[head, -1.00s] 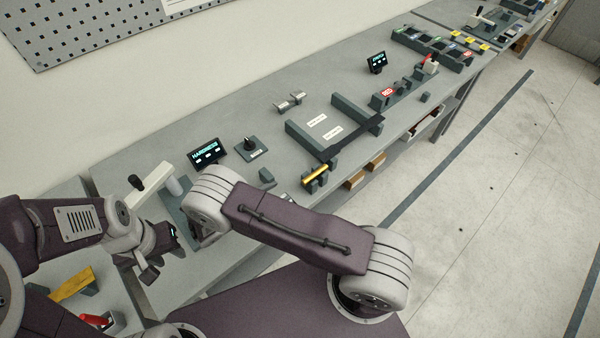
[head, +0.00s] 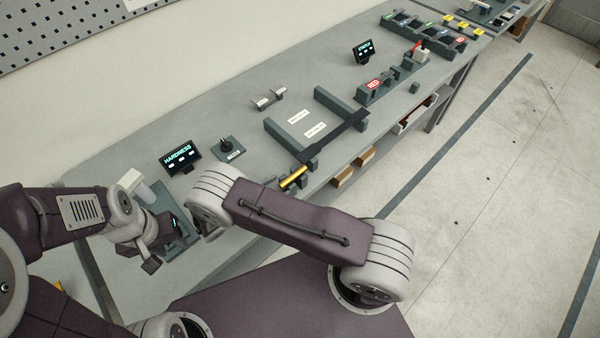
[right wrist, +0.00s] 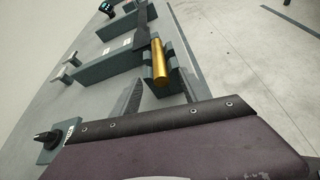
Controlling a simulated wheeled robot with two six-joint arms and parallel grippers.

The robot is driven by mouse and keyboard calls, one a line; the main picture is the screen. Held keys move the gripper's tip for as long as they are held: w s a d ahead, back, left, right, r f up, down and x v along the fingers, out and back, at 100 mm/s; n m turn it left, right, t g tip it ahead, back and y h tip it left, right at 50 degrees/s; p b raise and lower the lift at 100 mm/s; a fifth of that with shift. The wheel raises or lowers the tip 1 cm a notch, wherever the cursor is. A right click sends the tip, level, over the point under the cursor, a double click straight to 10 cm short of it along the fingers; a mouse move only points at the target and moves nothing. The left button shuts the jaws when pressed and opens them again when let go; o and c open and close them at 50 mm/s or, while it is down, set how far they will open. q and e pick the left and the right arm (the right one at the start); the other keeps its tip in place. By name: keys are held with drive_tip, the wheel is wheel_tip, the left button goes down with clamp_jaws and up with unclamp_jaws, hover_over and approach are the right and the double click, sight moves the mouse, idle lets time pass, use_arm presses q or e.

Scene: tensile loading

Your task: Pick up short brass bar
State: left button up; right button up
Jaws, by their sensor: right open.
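The short brass bar (head: 294,178) is a gold cylinder near the bench's front edge in the head view. In the right wrist view the brass bar (right wrist: 160,62) lies on a dark grey notched rest (right wrist: 178,66). My right gripper (right wrist: 160,96) is open and empty in that view, its two fingers apart on either side of the bar's near end, with the bar beyond them. In the head view my right arm hides its gripper. My left gripper (head: 152,264) is at the lower left, well away from the bar; its jaw opening is unclear.
A long dark bar (head: 330,135) lies across grey rails just beyond the brass bar. A HARDNESS display (head: 180,157) and a black knob on a plate (head: 228,147) stand to the left. A red-labelled fixture (head: 374,84) stands farther right. Bare bench surrounds the knob.

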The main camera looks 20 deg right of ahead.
drive_tip(key=shift+s, duration=0.15)
drive_tip(key=shift+c, duration=0.5)
drive_tip(key=shift+s+a+r, duration=0.1)
drive_tip(key=shift+a, duration=0.15)
drive_tip(key=c, duration=0.5)
drive_tip(key=shift+a, duration=0.1)
clamp_jaws()
drive_tip(key=shift+d, duration=0.25)
